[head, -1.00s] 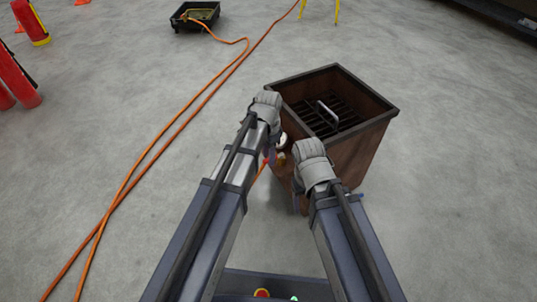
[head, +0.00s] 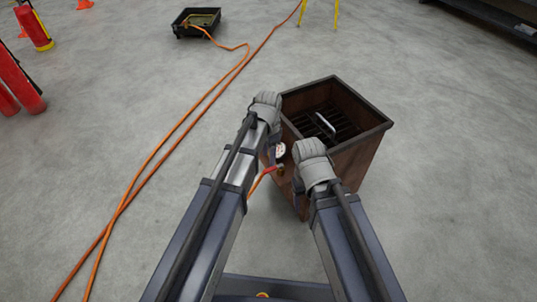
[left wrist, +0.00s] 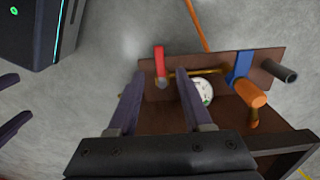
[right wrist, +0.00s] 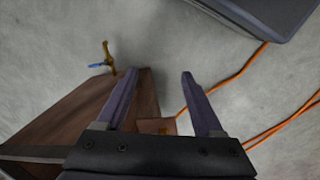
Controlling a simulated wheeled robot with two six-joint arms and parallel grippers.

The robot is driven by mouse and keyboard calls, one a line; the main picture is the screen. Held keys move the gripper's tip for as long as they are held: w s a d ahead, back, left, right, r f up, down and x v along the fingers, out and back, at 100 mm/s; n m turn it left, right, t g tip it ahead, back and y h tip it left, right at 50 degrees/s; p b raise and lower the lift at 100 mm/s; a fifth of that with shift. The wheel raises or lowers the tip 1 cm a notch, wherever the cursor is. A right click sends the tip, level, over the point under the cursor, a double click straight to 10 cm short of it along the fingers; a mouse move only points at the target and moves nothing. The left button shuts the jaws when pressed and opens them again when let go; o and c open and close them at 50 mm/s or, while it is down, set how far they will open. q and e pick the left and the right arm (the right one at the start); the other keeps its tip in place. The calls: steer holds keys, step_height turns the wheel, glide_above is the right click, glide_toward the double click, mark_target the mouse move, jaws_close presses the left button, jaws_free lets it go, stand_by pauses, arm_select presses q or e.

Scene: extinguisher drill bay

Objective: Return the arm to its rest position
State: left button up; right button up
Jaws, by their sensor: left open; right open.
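My left gripper (left wrist: 160,71) is open and empty. In the left wrist view, a red lever (left wrist: 160,58) shows between its fingertips, in front of the brown panel (left wrist: 272,62); I cannot tell whether they touch. A white round gauge (left wrist: 205,92), a blue lever (left wrist: 240,66) and an orange handle (left wrist: 251,94) show to its right. In the head view both arms reach forward to the near side of the brown box (head: 352,160), and the gauge (head: 280,150) shows between them.
The open brown box holds a grate (head: 335,122). A brass fitting with a blue handle (right wrist: 97,65) shows in the right wrist view. Orange hoses (head: 150,165) cross the floor at left. Red extinguishers (head: 20,78) and a black tray (head: 195,22) stand further off. Floor right of the box is clear.

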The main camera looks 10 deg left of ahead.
arm_select(q)
steer(key=shift+r+p, duration=0.35)
steer(key=shift+r, duration=0.5)
arm_select(e)
steer(key=shift+r, duration=0.85)
arm_select(q)
steer(key=shift+s+d, duration=0.1)
steer(key=shift+s, duration=0.25)
steer(key=s+d+n+y, duration=0.1)
steer(key=s+n, duration=0.6)
steer(key=s, duration=1)
step_height(320, 180, up, 35)
steer(key=p, duration=3.4)
steer(key=shift+w+d+f+p, duration=0.15)
steer(key=shift+w+p, duration=0.1)
steer(key=shift+p, duration=0.05)
arm_select(e)
step_height(320, 180, up, 34)
steer(key=shift+r, duration=0.25)
steer(key=shift+a, duration=0.1)
